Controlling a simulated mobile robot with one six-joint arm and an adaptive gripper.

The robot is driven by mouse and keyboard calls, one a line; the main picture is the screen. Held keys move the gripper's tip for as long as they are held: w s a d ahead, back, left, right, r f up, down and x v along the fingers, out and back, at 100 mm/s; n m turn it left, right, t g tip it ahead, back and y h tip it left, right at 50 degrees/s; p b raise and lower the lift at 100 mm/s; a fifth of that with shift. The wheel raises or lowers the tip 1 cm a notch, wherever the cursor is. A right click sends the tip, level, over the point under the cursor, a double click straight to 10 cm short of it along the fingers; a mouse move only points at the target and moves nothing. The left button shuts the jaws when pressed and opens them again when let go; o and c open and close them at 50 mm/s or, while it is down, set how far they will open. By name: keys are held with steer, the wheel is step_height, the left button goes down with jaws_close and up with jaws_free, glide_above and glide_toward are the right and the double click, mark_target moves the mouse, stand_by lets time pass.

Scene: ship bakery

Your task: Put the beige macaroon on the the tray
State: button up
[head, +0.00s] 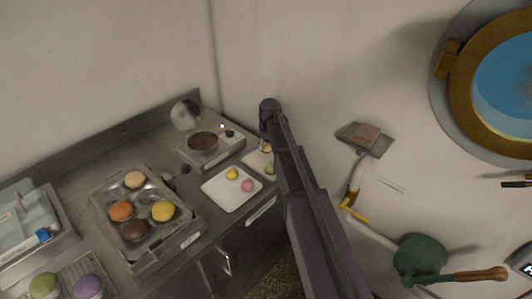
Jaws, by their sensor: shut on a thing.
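My arm reaches up from the bottom of the head view, and my gripper (266,140) is small and dark at its far end, partly hidden by the arm. A small beige macaroon (267,148) shows at its fingertips, and the gripper is shut on it. It is over or close to a pale tray (254,163) at the counter's right end, partly hidden by my arm. I cannot tell if the macaroon touches that tray. A green macaroon (269,169) is on the same tray.
A metal unit (150,237) with beige, orange, yellow and brown round contents stands on the counter. A scale-like device (215,152) with a brown-filled pan is behind. Green and purple rounds lie at lower left. Tools hang on the right wall.

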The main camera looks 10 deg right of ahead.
mark_target(269, 149)
steer(key=shift+f+b, duration=0.9)
steer(key=shift+f, duration=0.3)
steer(key=shift+f, duration=0.1)
steer(key=o, duration=0.8)
steer(key=r+p, duration=0.4)
steer(key=s+r+p, duration=0.1)
steer(key=r+p, duration=0.7)
steer(key=shift+s+d+r, duration=0.1)
steer(key=shift+s+d, duration=0.05)
steer(key=shift+s, duration=0.1)
stand_by(0.4)
steer(key=s+a+m+g, duration=0.1)
steer(key=s+m, duration=0.1)
steer(key=s, duration=2.6)
steer(key=shift+m, duration=0.4)
